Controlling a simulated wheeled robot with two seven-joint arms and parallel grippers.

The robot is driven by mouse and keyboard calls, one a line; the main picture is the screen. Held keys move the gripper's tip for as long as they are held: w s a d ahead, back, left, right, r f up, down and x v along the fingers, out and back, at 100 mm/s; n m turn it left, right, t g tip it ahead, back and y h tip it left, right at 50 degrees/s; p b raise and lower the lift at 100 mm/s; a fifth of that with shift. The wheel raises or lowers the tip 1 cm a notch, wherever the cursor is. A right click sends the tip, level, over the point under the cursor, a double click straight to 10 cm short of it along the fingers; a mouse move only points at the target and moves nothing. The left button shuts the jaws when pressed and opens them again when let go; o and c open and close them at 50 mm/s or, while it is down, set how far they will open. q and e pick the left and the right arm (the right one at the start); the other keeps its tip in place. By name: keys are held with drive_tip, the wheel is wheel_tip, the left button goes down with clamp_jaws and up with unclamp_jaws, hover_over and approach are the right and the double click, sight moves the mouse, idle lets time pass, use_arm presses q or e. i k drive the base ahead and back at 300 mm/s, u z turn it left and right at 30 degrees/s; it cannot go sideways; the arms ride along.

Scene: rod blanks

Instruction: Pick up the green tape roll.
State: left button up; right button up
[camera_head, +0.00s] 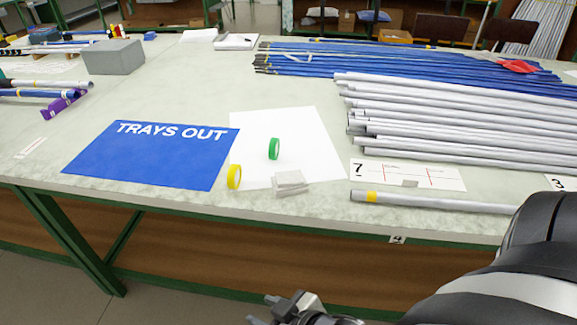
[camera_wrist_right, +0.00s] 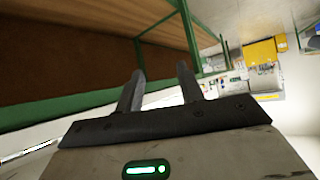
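The green tape roll (camera_head: 274,149) stands on its edge on a white sheet of paper (camera_head: 310,132) near the middle of the table in the head view. My right gripper (camera_head: 275,308) is low at the bottom of the head view, in front of the table and well apart from the roll. In the right wrist view its two fingers (camera_wrist_right: 160,88) are spread with nothing between them. The roll does not show in the wrist view. My left gripper is not in the head view.
A yellow tape roll (camera_head: 234,177) and a small pale block (camera_head: 290,182) are close to the green roll. A blue "TRAYS OUT" sheet (camera_head: 150,160) lies left. Grey rods (camera_head: 450,118) and blue rods (camera_head: 400,65) fill the right. The table's front edge (camera_head: 300,220) lies between gripper and roll.

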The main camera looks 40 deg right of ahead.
sight(274, 146)
drive_tip(key=z, duration=1.4)
drive_tip(key=i, duration=0.4)
drive_tip(key=u, duration=0.4)
